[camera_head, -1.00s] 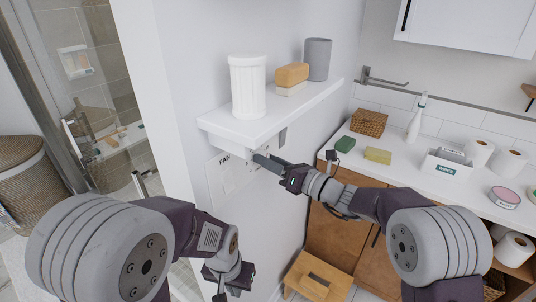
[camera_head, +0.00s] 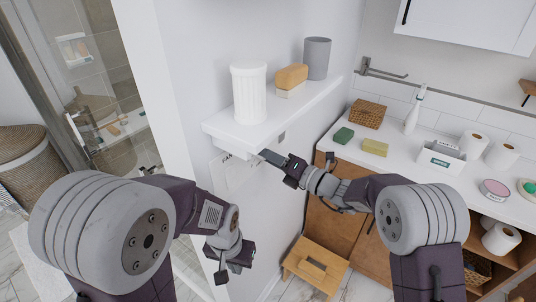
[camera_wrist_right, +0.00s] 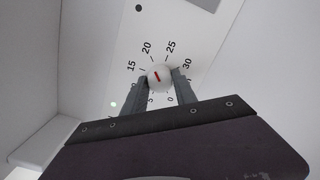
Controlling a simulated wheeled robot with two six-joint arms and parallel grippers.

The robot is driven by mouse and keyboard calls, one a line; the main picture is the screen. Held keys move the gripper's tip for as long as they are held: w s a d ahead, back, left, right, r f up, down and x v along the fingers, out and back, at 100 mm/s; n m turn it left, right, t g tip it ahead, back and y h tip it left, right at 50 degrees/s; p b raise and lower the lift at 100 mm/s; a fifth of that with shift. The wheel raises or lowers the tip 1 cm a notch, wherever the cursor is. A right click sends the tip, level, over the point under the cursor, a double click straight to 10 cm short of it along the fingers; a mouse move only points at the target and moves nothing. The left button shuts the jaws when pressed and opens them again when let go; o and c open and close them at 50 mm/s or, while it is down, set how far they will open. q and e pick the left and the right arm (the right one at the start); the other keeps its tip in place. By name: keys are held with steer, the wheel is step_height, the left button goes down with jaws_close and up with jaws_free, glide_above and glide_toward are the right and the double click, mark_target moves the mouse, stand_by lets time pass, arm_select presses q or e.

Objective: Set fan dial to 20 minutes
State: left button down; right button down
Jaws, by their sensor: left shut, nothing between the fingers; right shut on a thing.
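The fan dial (camera_wrist_right: 159,77) is a small white knob with a red line, on a white panel (camera_wrist_right: 200,30) printed with numbers, in the right wrist view. The red line slants from upper left to lower right; its upper end points near 20, toward the 15 side, but I cannot read it exactly. My right gripper (camera_wrist_right: 159,86) is shut on the knob, one finger on each side. In the head view the panel (camera_head: 222,172) is partly visible under the shelf, with my right gripper (camera_head: 264,155) against it. My left gripper (camera_head: 221,277) is shut and empty, low down, away from the panel.
A counter (camera_head: 400,155) stands at right; a wooden stool (camera_head: 316,265) is on the floor below.

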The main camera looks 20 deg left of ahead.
stand_by(0.3)
steer(key=c, duration=1)
jaws_free()
steer(key=b+v, duration=0.1)
steer(key=v, duration=0.8)
